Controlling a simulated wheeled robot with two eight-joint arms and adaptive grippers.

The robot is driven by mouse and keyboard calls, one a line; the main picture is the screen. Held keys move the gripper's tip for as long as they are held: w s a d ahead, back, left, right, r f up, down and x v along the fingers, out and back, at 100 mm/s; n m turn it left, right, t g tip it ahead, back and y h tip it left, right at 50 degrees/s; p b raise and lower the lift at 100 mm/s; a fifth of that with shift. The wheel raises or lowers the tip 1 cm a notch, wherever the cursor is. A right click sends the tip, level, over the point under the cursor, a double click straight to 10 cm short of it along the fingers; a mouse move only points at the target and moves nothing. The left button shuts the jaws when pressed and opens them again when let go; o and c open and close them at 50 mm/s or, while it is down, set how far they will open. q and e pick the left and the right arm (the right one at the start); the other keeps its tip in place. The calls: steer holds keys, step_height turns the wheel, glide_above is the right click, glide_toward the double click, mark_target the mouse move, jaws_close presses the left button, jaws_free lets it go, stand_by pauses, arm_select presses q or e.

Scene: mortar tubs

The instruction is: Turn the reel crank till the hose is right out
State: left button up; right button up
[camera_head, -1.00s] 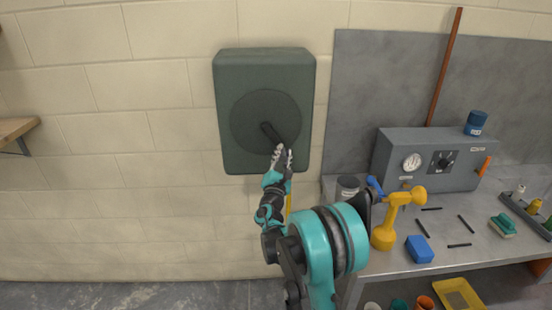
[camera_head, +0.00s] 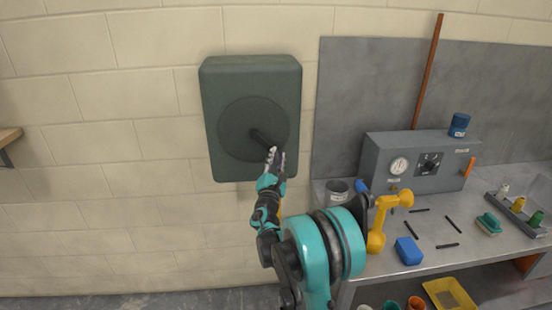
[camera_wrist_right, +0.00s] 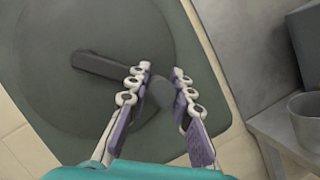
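The reel is a dark green box (camera_head: 222,92) on the block wall, with a round dark disc (camera_head: 238,118) on its front. Its black crank (camera_head: 260,138) points down and to the right from the disc's middle. My right gripper (camera_head: 274,155) is at the crank's outer end. A thin yellow strip, perhaps hose, shows below the box, mostly hidden by my right arm. My left gripper is out of view.
A grey bench (camera_head: 352,262) stands at the right with a gauge box (camera_head: 378,150), a metal can (camera_head: 337,192), a yellow tool (camera_head: 377,238) and a blue block (camera_head: 409,251). A wooden shelf (camera_head: 8,136) juts from the wall at far left. The wall between is bare.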

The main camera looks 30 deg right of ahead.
steer(key=o, duration=0.4)
steer(key=shift+s+d, duration=0.1)
steer(key=shift+d, duration=0.05)
steer(key=v, duration=1.2)
steer(key=shift+f, duration=0.1)
